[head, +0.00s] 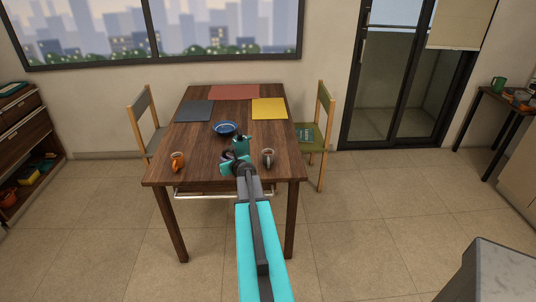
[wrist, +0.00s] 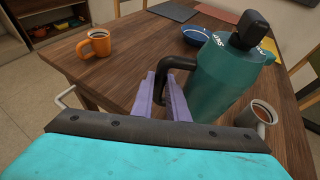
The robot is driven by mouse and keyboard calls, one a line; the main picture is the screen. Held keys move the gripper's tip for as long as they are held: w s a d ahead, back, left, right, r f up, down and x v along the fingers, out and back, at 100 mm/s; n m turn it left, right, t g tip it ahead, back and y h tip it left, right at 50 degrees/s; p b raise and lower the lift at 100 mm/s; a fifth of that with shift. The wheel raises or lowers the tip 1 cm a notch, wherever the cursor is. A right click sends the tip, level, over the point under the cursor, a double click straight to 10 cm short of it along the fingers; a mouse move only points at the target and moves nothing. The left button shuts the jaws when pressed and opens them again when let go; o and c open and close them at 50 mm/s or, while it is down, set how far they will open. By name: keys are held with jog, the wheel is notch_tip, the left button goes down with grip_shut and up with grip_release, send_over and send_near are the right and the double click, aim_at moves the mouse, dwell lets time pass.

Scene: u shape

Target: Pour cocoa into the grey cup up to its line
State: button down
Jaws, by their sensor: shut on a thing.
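A teal jug (head: 242,145) with a black lid and black handle is at the near side of the wooden table. It fills the right middle of the wrist view (wrist: 222,82). My gripper (wrist: 168,92) is shut on the jug's handle; it also shows in the head view (head: 237,164). The jug looks about upright; I cannot tell whether its base touches the table. The grey cup (head: 268,160) stands just right of the jug.
An orange mug (head: 178,162) with dark contents stands at the table's near left. A blue bowl (head: 224,128) sits behind the jug. Grey, red and yellow mats lie farther back. Chairs flank the wooden table (head: 200,174). A green mug (head: 498,84) is on a side table at right.

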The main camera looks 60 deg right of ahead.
jog(key=shift+r, duration=0.2)
jog(key=shift+r+p, duration=2.45)
jog(key=w+a+r+n+y+b, duration=0.1)
jog(key=w+a+n+y, duration=0.2)
jog(key=a, duration=0.7)
jog(key=w+a+r+n+t+y+b, duration=0.1)
jog(key=w+a+n+y, duration=0.15)
jog(key=a, duration=0.75)
jog(key=w+a+n+y+b, duration=0.1)
jog(key=w+a+n+y, duration=0.25)
jog(key=a, duration=0.65)
jog(key=s+a+r+n+g+y+b, duration=0.1)
jog(key=s+a+n+y, duration=0.1)
jog(key=a, duration=0.7)
jog(key=s+a+r+n+g+y+b, duration=0.1)
jog(key=s+a+n+g+y, duration=0.1)
jog(key=a, duration=0.8)
jog(key=s+a+r+n+g+y+b, duration=0.1)
jog(key=s+a+n+y, duration=0.2)
jog(key=a, duration=0.7)
jog(key=shift+s+a+r+n+g+y+b, duration=0.15)
jog(key=shift+s+r+n+g+y+b, duration=0.2)
jog(key=shift+y, duration=0.25)
jog(key=shift+d+f, duration=0.1)
jog(key=shift+d, duration=0.1)
